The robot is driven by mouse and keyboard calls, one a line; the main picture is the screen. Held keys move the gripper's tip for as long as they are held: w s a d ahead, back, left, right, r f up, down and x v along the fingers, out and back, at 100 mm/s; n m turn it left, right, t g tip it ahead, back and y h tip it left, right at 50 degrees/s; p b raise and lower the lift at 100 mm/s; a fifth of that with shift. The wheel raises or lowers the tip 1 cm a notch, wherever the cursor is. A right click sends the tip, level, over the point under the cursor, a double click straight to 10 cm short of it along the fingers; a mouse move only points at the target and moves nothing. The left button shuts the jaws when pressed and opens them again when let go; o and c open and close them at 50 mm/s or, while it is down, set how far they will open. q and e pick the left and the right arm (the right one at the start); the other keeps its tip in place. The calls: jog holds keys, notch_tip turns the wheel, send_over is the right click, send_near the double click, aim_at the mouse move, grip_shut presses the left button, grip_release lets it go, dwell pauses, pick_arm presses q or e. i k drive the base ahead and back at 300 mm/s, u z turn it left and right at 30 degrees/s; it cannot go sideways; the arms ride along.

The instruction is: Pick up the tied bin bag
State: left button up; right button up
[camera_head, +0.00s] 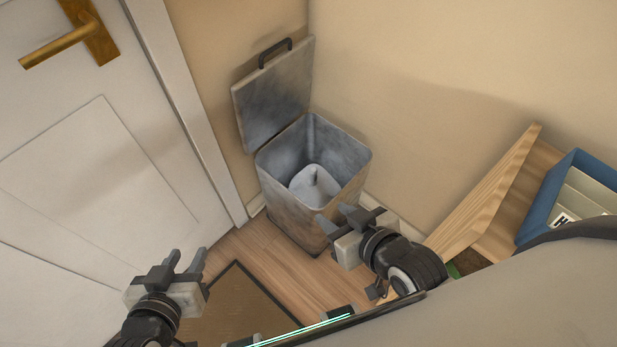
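A pale grey tied bin bag (313,186) sits down inside an open metal bin (290,211), with its knot sticking up. The bin's walls hide the lower part of the bag. The bin's square lid (274,95) stands raised against the wall at the back. My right gripper (332,213) is open and empty, in front of the bin's near right corner in the picture. My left gripper (187,255) is open and empty, to the left of the bin and nearer to me. Neither gripper touches the bag.
A white door (90,150) with a brass handle (62,45) stands on the left. A brown mat (235,305) lies on the wooden floor. A wooden shelf unit (495,195) with a blue box (548,200) is on the right.

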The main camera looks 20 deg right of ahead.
aim_at(314, 185)
jog(key=k, duration=1.15)
jog(key=u, duration=0.75)
jog(key=i, duration=1)
jog(key=z, duration=0.35)
jog(key=i, duration=0.95)
jog(key=z, duration=0.75)
